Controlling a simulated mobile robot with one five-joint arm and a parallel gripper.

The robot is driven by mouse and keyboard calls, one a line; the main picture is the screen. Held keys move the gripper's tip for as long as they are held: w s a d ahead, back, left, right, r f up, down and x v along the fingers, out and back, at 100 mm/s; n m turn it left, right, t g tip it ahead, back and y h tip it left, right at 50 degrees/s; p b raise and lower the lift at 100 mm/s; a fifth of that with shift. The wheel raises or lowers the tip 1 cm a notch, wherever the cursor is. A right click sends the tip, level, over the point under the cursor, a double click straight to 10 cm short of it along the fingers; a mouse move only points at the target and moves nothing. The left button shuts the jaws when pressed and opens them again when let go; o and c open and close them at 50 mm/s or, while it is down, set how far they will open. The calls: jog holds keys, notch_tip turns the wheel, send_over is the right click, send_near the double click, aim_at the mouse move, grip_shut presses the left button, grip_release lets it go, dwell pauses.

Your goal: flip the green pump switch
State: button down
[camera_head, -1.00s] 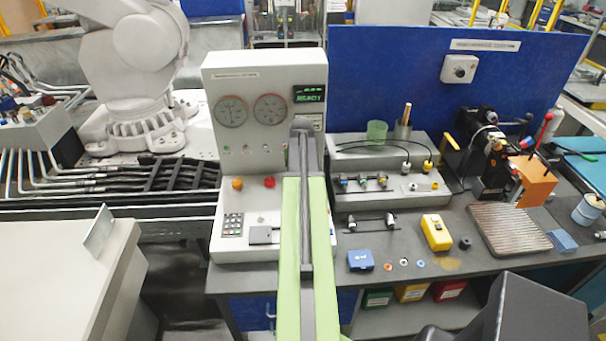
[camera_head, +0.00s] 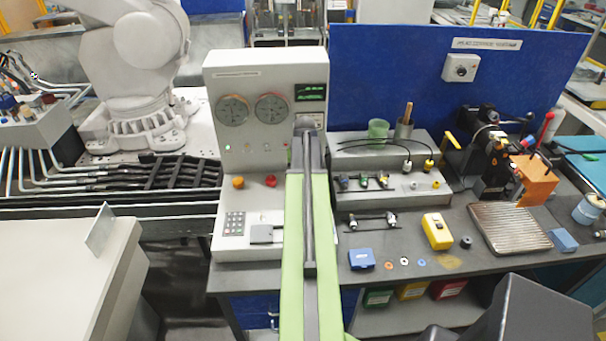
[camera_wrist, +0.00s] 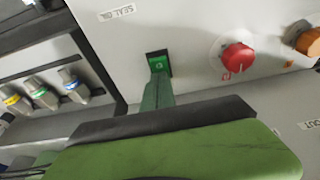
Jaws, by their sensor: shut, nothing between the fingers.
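I cannot tell whether tip and switch touch. In the head view my arm reaches up to the front of the test cabinet (camera_head: 222,72) and hides the switch. The cabinet has two round gauges and a display (camera_head: 310,92) with green text.
A fitting rack (camera_head: 437,188) stands right of my arm. A yellow box (camera_head: 437,231) and a blue box (camera_head: 361,259) lie on the bench.

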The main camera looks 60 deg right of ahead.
jog(key=w+d+p+v, duration=0.2)
jog(key=p+v, duration=1.1)
jog(key=shift+s+r+p, duration=0.2)
jog(key=shift+r+p, duration=0.2)
jog(key=shift+r, duration=0.25)
jog(key=shift+d, duration=0.15)
